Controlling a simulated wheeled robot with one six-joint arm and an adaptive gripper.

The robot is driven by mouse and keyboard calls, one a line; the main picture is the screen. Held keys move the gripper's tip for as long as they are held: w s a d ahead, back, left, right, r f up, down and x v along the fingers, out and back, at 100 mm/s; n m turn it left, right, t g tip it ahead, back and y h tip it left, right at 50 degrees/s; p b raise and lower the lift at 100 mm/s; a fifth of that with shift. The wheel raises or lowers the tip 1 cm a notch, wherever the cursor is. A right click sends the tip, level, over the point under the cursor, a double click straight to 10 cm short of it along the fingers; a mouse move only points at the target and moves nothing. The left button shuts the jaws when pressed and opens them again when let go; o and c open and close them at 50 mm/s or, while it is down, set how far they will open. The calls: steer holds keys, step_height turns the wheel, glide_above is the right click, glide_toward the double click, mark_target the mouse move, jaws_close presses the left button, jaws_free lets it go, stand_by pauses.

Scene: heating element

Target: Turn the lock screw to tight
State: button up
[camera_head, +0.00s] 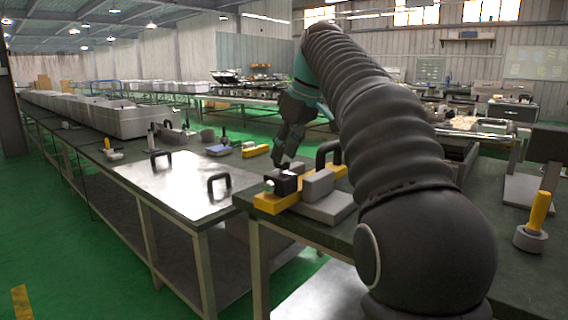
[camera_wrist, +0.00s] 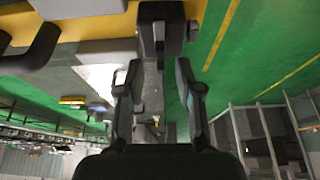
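A fixture with a yellow bar (camera_head: 272,203) sits at the near corner of the right-hand table. A dark block (camera_head: 285,181) with a light round part on its left side stands on the bar. My gripper (camera_head: 280,161) is just above this block, pointing down. In the wrist view, my gripper's two fingers (camera_wrist: 157,66) are spread apart. A dark block with a narrow projecting part (camera_wrist: 159,40) lies ahead between the fingertips. This part may be the lock screw, but I cannot tell for sure. I see no clear contact, and its turned position cannot be read.
A grey block (camera_head: 318,185) and a black handle (camera_head: 328,153) stand right beside the dark block. A metal plate with black handles (camera_head: 219,182) lies on the left table. A yellow-handled tool (camera_head: 537,215) stands at the right. A gap with green floor separates the tables.

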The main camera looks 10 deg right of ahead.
steer(key=shift+x, duration=1.05)
